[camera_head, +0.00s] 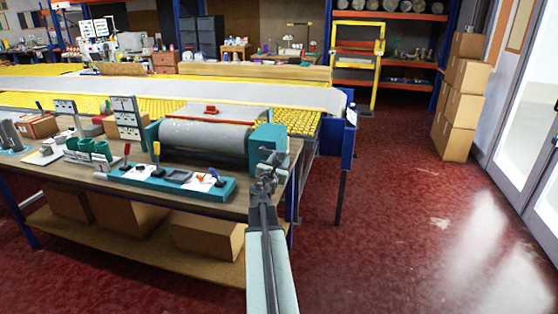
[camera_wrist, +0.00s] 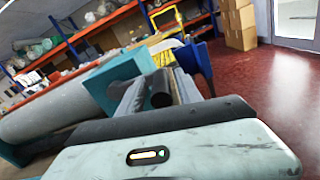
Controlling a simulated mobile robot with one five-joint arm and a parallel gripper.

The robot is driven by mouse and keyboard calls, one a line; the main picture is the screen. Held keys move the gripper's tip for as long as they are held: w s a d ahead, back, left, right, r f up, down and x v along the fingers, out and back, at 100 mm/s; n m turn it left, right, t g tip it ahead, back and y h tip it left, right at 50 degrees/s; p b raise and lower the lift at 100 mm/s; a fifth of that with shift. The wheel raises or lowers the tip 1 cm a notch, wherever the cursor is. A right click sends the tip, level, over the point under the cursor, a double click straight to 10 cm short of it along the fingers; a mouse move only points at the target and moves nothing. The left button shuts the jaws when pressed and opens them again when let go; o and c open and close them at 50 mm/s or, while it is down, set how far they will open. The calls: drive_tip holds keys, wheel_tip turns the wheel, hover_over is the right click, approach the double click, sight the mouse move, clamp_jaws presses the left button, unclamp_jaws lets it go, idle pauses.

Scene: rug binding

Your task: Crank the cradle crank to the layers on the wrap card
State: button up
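The cradle is a grey roller (camera_head: 205,137) between teal end blocks on the workbench. Its right end block (camera_head: 267,145) is partly behind my gripper (camera_head: 268,160). In the wrist view the roller (camera_wrist: 50,112) and a teal block (camera_wrist: 118,80) are at left. My gripper (camera_wrist: 160,92) is beside that block, with a dark round-ended cylinder (camera_wrist: 162,98) between its grey finger parts. This may be the crank's handle; I cannot tell whether the fingers press on it. The crank is not clear in the head view. A standing card (camera_head: 128,117) with small marks may be the wrap card; its marks are unreadable.
A teal tray (camera_head: 190,187) with small tools lies along the bench's front edge (camera_head: 110,185). A long yellow table (camera_head: 300,122) is behind. Boxes (camera_head: 465,95) are stacked at right. The red floor at right is clear.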

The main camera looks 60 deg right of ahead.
clamp_jaws()
drive_tip(key=shift+w, duration=0.1)
idle(1.0)
